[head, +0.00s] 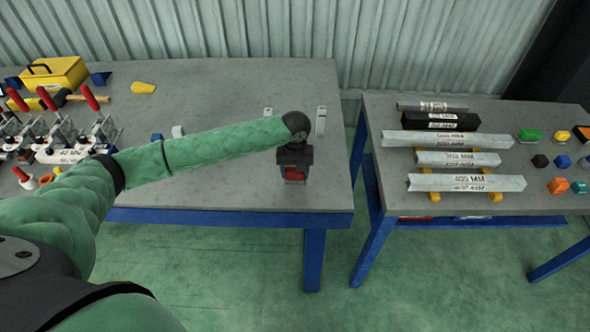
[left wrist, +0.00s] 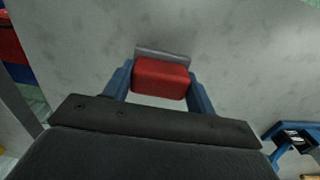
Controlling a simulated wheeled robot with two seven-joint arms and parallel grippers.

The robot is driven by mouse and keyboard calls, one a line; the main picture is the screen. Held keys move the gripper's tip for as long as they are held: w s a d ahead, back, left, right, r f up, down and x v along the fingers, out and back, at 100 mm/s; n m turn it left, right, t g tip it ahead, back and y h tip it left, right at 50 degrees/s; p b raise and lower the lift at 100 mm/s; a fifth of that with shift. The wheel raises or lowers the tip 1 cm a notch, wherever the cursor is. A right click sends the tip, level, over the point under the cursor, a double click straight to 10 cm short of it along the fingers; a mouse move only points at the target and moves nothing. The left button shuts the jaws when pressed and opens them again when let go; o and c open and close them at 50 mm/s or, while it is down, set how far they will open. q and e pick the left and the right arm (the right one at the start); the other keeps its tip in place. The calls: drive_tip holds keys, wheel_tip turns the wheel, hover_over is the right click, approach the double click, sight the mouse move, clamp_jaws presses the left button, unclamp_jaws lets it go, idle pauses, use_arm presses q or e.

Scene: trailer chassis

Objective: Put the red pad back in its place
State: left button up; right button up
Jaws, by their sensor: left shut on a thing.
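The red pad (left wrist: 160,78) is held between the two blue fingers of my left gripper (left wrist: 160,88) in the left wrist view. A flat grey strip (left wrist: 163,54) lies against or just beyond the pad's far side; I cannot tell whether it is part of the pad. In the head view my left gripper (head: 294,180) points down near the right front part of the left table (head: 230,90), with the red pad (head: 293,172) at its jaws. The gap between pad and tabletop cannot be judged. My right gripper is not in view.
Small upright light pieces (head: 321,121) stand just behind the gripper. Clamps (head: 60,140), red-handled tools and a yellow toolbox (head: 55,74) crowd the table's left. A second table (head: 375,120) holds labelled metal bars (head: 445,139) and coloured blocks.

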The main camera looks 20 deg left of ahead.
sight(295, 170)
use_arm(q)
drive_tip(key=o, duration=0.8)
drive_tip(key=shift+f, duration=0.1)
drive_tip(key=shift+o, duration=0.8)
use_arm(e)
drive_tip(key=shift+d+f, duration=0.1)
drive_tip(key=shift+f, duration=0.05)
use_arm(q)
drive_tip(key=shift+r, duration=0.45)
wheel_tip(295, 170, up, 11)
drive_tip(key=b, duration=0.4)
drive_tip(key=shift+r, duration=0.2)
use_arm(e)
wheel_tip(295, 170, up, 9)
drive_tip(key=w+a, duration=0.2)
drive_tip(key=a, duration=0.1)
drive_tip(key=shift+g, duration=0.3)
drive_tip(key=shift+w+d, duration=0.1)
